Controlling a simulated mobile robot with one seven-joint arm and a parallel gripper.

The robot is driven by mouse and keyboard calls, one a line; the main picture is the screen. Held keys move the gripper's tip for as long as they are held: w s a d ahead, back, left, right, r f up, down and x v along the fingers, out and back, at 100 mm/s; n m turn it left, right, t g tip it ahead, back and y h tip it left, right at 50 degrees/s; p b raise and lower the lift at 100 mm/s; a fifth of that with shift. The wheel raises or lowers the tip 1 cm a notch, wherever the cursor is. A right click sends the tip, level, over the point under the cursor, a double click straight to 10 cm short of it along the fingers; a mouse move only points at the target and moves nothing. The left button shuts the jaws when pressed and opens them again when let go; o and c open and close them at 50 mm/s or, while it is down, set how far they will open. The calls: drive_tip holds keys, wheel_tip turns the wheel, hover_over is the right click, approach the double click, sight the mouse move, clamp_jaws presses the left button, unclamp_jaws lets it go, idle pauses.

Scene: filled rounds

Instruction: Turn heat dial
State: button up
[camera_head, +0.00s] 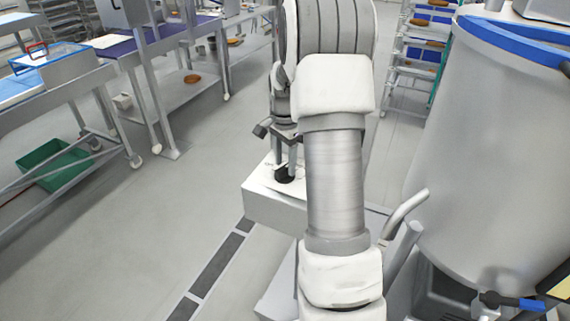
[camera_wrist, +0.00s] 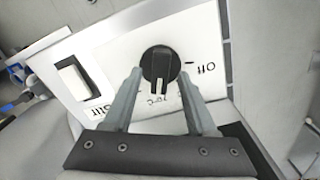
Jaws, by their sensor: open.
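The heat dial (camera_wrist: 160,62) is a round black knob with a raised grip bar, on a white panel (camera_wrist: 115,58). In the wrist view, "Off" reads upside down to its right, and a partly hidden temperature mark lies below it. My gripper (camera_wrist: 160,72) is open, with one grey finger on each side of the dial's lower part. I cannot tell whether the fingers touch it. In the head view, my gripper (camera_head: 287,137) points down at the panel box (camera_head: 272,205), above the black dial (camera_head: 285,175); my arm hides part of the box.
A rocker switch (camera_wrist: 73,79) sits left of the dial, near a partly hidden "Stir" label. A large grey vat (camera_head: 490,150) with a blue rim stands to the right. Metal tables (camera_head: 60,95) and a green crate (camera_head: 52,163) are on the left. Open floor (camera_head: 170,220) lies between.

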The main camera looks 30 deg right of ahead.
drive_tip(key=shift+f, duration=0.6)
clamp_jaws()
